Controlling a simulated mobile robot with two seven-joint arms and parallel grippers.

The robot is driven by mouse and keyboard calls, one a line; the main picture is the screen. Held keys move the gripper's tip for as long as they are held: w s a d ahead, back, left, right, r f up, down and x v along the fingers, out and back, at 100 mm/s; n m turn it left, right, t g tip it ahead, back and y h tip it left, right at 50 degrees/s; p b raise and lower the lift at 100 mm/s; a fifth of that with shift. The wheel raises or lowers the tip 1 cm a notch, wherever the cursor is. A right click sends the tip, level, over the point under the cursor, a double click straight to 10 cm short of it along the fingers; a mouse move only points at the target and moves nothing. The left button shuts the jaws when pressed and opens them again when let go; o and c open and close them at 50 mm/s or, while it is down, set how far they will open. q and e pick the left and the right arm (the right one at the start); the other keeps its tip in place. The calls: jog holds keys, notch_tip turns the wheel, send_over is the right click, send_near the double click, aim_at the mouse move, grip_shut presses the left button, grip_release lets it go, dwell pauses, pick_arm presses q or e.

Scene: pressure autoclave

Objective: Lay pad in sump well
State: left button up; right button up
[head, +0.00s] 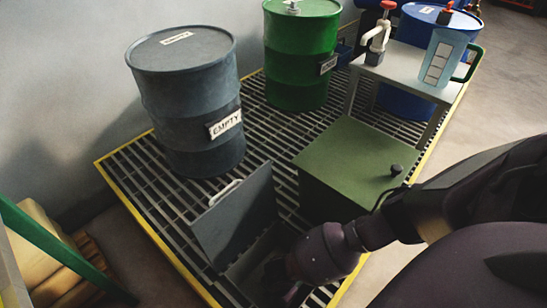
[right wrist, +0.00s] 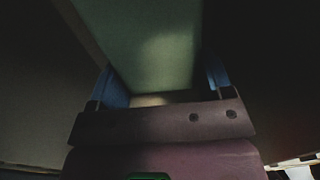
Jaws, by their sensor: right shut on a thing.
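The sump well (head: 244,264) is an opening in the slatted deck, with its grey hatch lid (head: 238,222) standing raised behind it. My right gripper (head: 284,284) reaches down at the well's right side, its fingers dark and hard to make out from the head. In the right wrist view, the blue fingers of the gripper (right wrist: 164,80) are apart on either side of a flat grey-green piece, which looks like the pad (right wrist: 150,45). The gripper is shut on it. Whether the pad touches the well floor cannot be told. My left gripper is not in view.
A grey drum (head: 185,100) marked EMPTY and a green drum (head: 297,60) stand on the yellow-edged grating (head: 160,215). A green box (head: 352,165) sits right of the well. A small table (head: 405,70) holds a pump and a blue jug (head: 441,58).

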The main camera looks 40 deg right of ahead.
jog(key=f, duration=0.2)
jog(key=f+b, duration=0.1)
jog(key=shift+s+f, duration=0.2)
jog(key=shift+f, duration=0.15)
jog(key=shift+w+f, duration=0.2)
jog(key=shift+f, duration=0.15)
jog(key=f+b, duration=0.2)
jog(key=f, duration=0.1)
jog(key=shift+s+f, duration=0.15)
jog(key=shift+s, duration=0.05)
jog(key=shift+f, duration=0.4)
jog(key=shift+w+f+b, duration=0.1)
jog(key=shift+w+b, duration=0.05)
jog(key=shift+b, duration=0.15)
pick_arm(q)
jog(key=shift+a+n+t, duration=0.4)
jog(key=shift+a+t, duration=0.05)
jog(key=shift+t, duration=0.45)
pick_arm(e)
jog(key=shift+w, duration=0.15)
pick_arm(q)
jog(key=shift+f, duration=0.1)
